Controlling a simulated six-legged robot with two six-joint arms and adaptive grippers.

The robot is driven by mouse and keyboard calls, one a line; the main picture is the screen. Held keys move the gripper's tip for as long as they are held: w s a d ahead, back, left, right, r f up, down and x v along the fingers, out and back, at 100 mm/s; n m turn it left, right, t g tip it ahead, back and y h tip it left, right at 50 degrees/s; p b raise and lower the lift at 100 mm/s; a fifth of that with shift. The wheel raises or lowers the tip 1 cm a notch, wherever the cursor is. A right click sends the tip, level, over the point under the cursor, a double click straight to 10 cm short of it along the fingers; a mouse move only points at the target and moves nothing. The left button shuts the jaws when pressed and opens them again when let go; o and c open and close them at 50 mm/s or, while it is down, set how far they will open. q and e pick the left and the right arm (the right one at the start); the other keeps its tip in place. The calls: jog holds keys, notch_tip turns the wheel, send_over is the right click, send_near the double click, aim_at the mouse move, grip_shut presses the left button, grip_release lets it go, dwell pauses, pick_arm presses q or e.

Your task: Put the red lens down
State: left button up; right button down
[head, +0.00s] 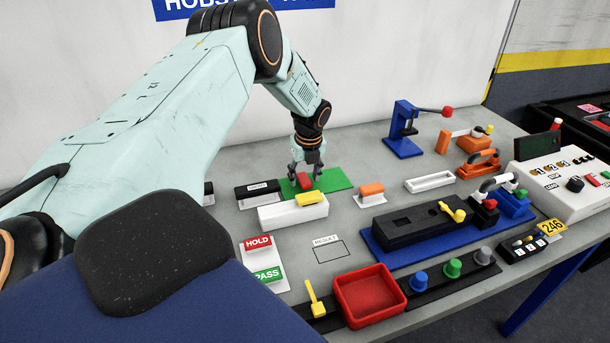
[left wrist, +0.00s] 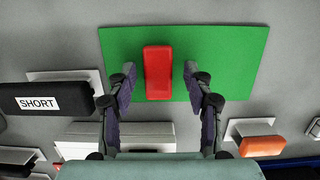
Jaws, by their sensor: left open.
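The red lens (head: 304,180) is a small red block lying on a green mat (head: 333,178) on the workbench. In the left wrist view the red lens (left wrist: 158,72) lies flat near the middle of the green mat (left wrist: 232,50). My left gripper (head: 305,165) is just above it, pointing down. In the left wrist view my left gripper (left wrist: 160,82) has its fingers spread on either side of the lens, with a gap on both sides. My right gripper is in neither view.
A white block with a yellow piece (head: 308,199) stands in front of the mat. A black block labelled SHORT (left wrist: 40,98) lies left, an orange piece (head: 371,189) right. A red tray (head: 370,295) sits at the front. Bare bench shows around the RESULT outline (head: 330,251).

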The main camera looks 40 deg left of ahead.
aim_at(308, 184)
pick_arm(q)
jog(key=shift+r, duration=0.1)
jog(key=shift+s+r, duration=0.1)
jog(key=shift+r, duration=0.1)
notch_tip(308, 184, up, 12)
jog(key=s+d+p, duration=0.1)
jog(key=d, duration=0.1)
jog(key=shift+f, duration=0.15)
jog(key=shift+d+p, duration=0.1)
jog(key=shift+p, duration=0.2)
